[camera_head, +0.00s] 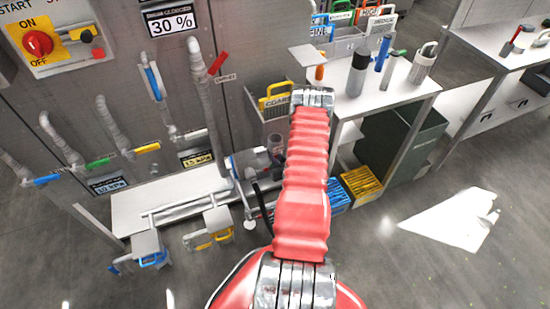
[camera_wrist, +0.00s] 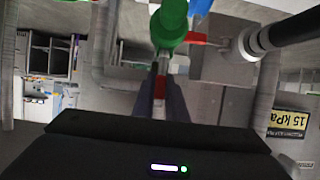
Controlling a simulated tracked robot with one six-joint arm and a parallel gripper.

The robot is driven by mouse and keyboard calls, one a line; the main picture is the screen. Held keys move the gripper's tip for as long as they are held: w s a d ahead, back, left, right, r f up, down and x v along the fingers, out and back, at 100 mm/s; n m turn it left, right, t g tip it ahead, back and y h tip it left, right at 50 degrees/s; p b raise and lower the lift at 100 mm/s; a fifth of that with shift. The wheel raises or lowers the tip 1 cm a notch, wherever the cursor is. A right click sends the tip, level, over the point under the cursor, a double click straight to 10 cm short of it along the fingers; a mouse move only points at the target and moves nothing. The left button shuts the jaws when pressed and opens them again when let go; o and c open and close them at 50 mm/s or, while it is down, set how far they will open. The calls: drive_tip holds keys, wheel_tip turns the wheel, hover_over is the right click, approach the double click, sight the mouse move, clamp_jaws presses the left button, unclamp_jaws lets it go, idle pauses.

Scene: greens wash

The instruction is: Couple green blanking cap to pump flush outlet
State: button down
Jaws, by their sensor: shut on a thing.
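In the wrist view, my gripper (camera_wrist: 160,103) points up the picture, with its dark fingers shut on a narrow grey and red part. That part runs up to the green cap (camera_wrist: 172,24), a rounded green cylinder at the top edge. I take both to be one piece, the blanking cap with its grip. In the head view my red arm hides my gripper and the cap. The pump (camera_head: 258,166) stands low by the wall, partly behind my arm. I cannot make out its flush outlet for certain in either view.
A black hose with a pale coupling (camera_wrist: 250,43) lies right of the cap, near a grey box (camera_wrist: 222,66) and a red lever (camera_wrist: 195,40). A bench (camera_head: 352,104) with bottles stands right of my arm. Open floor lies right.

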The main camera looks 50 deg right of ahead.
drive_tip(key=shift+s+f, duration=0.1)
drive_tip(key=shift+s+a+f+t+h, duration=0.15)
drive_tip(key=shift+s+t+h, duration=0.2)
drive_tip(key=shift+t, duration=0.35)
drive_tip(key=shift+s+a+t+h, duration=0.2)
drive_tip(key=shift+t+h, duration=0.25)
drive_tip(key=shift+t, duration=0.25)
drive_tip(key=shift+s+a+f+t+h, duration=0.15)
drive_tip(key=shift+s+t+h, duration=0.2)
drive_tip(key=shift+t, duration=0.35)
drive_tip(key=shift+s+a+f+t+h, duration=0.2)
drive_tip(key=shift+t+h, duration=0.35)
drive_tip(key=shift+t, duration=0.2)
drive_tip(key=shift+s+a+f+t+h, duration=0.1)
drive_tip(key=shift+s+t+h, duration=0.1)
drive_tip(key=shift+t+h, duration=0.45)
drive_tip(key=shift+t, duration=0.3)
drive_tip(key=c, duration=1.8)
unclamp_jaws()
drive_tip(key=shift+o, duration=0.2)
drive_tip(key=shift+r, duration=0.15)
wheel_tip(320, 180, up, 10)
drive_tip(key=shift+f, duration=0.2)
